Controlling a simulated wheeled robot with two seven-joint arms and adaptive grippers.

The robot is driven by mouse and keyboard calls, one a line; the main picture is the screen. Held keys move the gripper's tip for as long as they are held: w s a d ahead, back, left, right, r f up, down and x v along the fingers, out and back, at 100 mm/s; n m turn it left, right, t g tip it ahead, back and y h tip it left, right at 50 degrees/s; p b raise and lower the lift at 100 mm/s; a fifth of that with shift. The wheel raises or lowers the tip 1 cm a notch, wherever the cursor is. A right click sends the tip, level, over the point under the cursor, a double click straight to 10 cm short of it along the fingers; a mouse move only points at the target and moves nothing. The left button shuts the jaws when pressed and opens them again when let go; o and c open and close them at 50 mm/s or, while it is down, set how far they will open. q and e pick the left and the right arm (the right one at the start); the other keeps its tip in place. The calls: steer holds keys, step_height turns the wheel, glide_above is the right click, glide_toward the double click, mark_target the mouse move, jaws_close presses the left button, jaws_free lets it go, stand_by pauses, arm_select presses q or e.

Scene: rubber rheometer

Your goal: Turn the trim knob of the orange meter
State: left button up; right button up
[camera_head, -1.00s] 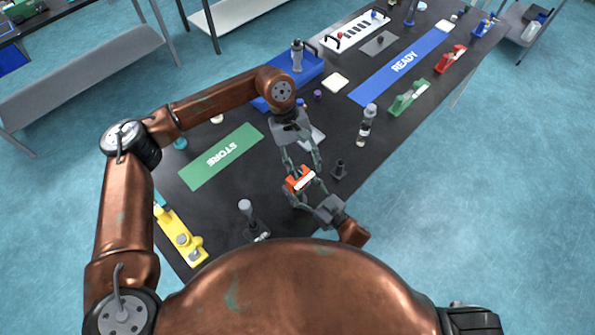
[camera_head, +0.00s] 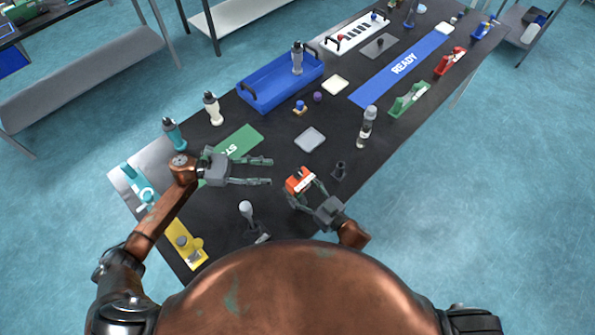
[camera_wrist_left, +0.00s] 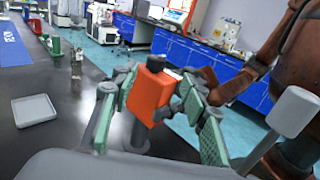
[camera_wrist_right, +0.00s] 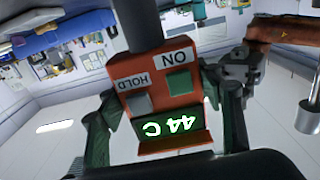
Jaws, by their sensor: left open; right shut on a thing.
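The orange meter (camera_head: 299,180) is held above the dark table by my right gripper (camera_head: 303,187). In the right wrist view the meter (camera_wrist_right: 165,105) shows a lit "44 C" display, upside down, with a green ON button, a grey HOLD button and a dark stem. In the left wrist view a small dark knob (camera_wrist_left: 154,63) sits on top of the meter (camera_wrist_left: 150,95), and the stem is below. My left gripper (camera_head: 271,172) is open and empty, left of the meter, its fingers pointing towards it with a gap between.
A grey square tray (camera_head: 310,139) lies beyond the meter. A grey-topped upright piece (camera_head: 246,208) stands in front of my left gripper. The green mat (camera_head: 240,142) lies partly under my left gripper. The blue bin (camera_head: 270,92) is farther back.

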mark_target(298, 171)
arm_select(q)
steer(key=shift+n+t, duration=0.3)
steer(key=d, duration=1.1)
steer(key=shift+d+f, duration=0.1)
steer(key=shift+f, duration=0.15)
steer(key=shift+w, duration=0.1)
jaws_close()
